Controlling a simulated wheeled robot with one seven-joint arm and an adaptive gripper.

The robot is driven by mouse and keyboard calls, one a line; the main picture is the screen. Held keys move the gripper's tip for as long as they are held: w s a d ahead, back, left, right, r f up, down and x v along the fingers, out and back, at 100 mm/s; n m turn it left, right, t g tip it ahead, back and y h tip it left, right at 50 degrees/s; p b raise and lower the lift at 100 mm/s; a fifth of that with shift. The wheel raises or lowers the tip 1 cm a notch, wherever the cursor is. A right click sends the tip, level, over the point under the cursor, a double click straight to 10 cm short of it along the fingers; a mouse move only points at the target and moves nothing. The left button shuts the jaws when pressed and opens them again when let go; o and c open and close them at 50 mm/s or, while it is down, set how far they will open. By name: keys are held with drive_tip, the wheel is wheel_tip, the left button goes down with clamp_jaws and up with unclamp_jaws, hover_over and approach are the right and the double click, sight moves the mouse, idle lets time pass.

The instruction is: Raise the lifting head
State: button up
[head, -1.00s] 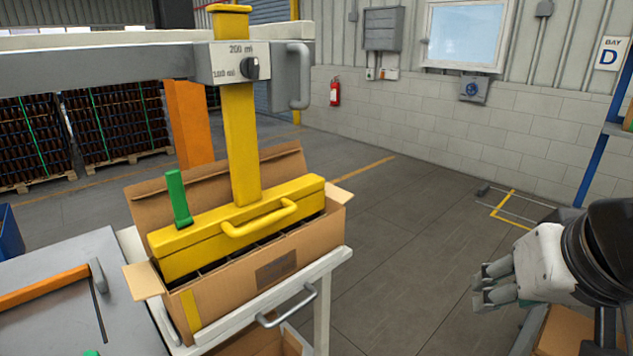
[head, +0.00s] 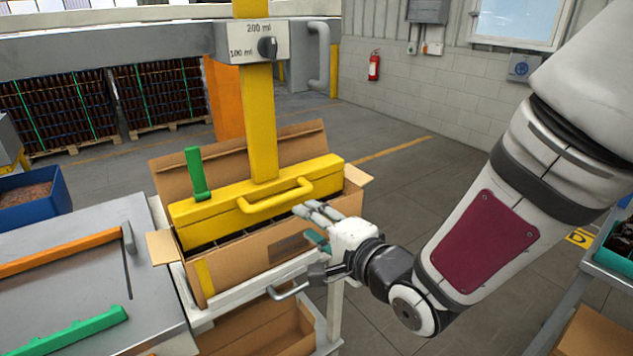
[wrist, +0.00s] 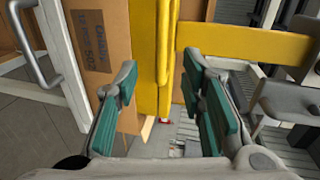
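The yellow lifting head (head: 215,209) is a long block low in an open cardboard box (head: 233,271). It hangs from a yellow column (head: 261,120) and has a yellow front handle (head: 262,206). A green lever (head: 197,174) stands up at its left end. My gripper (head: 318,223) is open and empty just right of the handle, in front of the box. In the wrist view, my gripper (wrist: 160,80) has its teal-padded fingers spread, with the yellow handle (wrist: 164,60) showing beyond and between them. I cannot tell any contact.
A grey crossbeam with a 200 ml/100 ml dial (head: 267,47) and a grey handle (head: 319,57) spans above. A grey table (head: 75,265) is at left. A white stand (head: 337,300) with a metal rail carries the box. Open floor lies behind right.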

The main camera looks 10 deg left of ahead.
sight(278, 203)
drive_tip(key=b+x, duration=0.5)
drive_tip(key=b, duration=0.2)
drive_tip(key=shift+w+a+b, duration=0.2)
drive_tip(key=shift+a+b, duration=0.05)
drive_tip(key=shift+b, duration=0.1)
drive_tip(key=shift+a+b, duration=0.15)
drive_tip(key=shift+b, duration=0.5)
drive_tip(key=p+x, duration=0.1)
drive_tip(key=x, duration=0.7)
drive_tip(key=shift+s+a+r, duration=0.1)
drive_tip(key=shift+a, duration=0.05)
drive_tip(key=shift+c, duration=0.2)
clamp_jaws()
